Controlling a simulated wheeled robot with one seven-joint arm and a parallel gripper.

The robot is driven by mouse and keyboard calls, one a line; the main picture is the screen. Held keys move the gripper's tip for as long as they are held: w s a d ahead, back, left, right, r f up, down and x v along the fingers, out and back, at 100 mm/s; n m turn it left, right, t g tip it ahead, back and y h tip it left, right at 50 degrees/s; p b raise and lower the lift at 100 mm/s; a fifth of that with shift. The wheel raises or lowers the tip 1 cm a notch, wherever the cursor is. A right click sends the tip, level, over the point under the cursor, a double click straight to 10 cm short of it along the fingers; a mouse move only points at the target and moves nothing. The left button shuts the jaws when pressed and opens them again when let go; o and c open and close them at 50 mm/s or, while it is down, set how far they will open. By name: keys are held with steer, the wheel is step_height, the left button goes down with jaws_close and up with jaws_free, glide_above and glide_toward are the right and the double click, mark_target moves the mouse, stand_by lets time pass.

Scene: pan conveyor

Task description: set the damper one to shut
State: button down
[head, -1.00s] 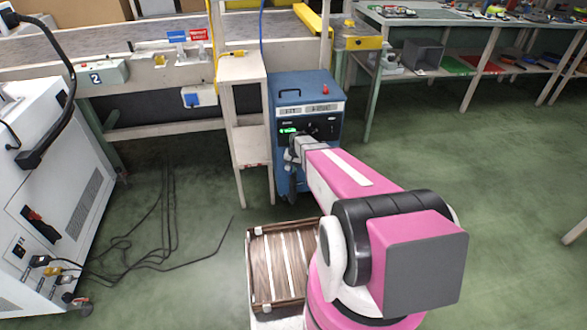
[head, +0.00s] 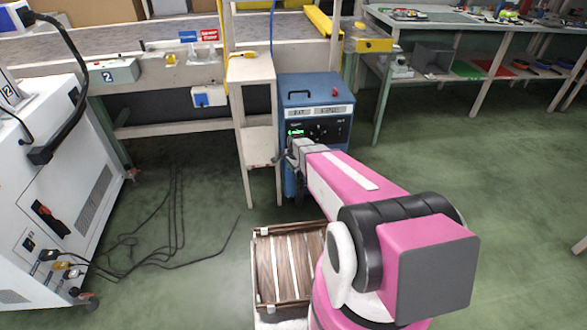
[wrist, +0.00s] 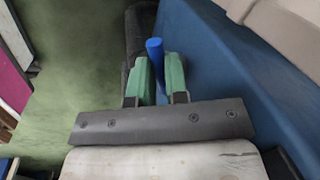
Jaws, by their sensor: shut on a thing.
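In the wrist view, the two green fingers of my gripper (wrist: 158,76) are shut on a slim blue handle (wrist: 154,48), which sticks up between them. The handle is beside the side wall of a blue cabinet (wrist: 235,85). A dark grey part shows behind the handle. In the head view, the blue cabinet (head: 313,92) stands upright with a dark front panel and a green display, and my arm reaches to its lower front. There my arm hides the fingers and the handle. I cannot read any damper label or its setting.
A narrow beige stand (head: 252,82) is just left of the cabinet, before the conveyor (head: 130,40). A white machine (head: 70,190) and loose cables are at the left.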

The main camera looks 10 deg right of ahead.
steer(key=shift+w+a+m, duration=0.1)
steer(key=shift+w+m, duration=0.05)
steer(key=shift+m, duration=0.25)
steer(key=c, duration=1.1)
jaws_free()
steer(key=r, duration=0.3)
steer(key=s+r, duration=0.1)
steer(key=r, duration=0.3)
steer(key=s+r, duration=0.1)
steer(key=r, duration=0.2)
steer(key=shift+d+r, duration=0.3)
steer(key=shift+d, duration=0.1)
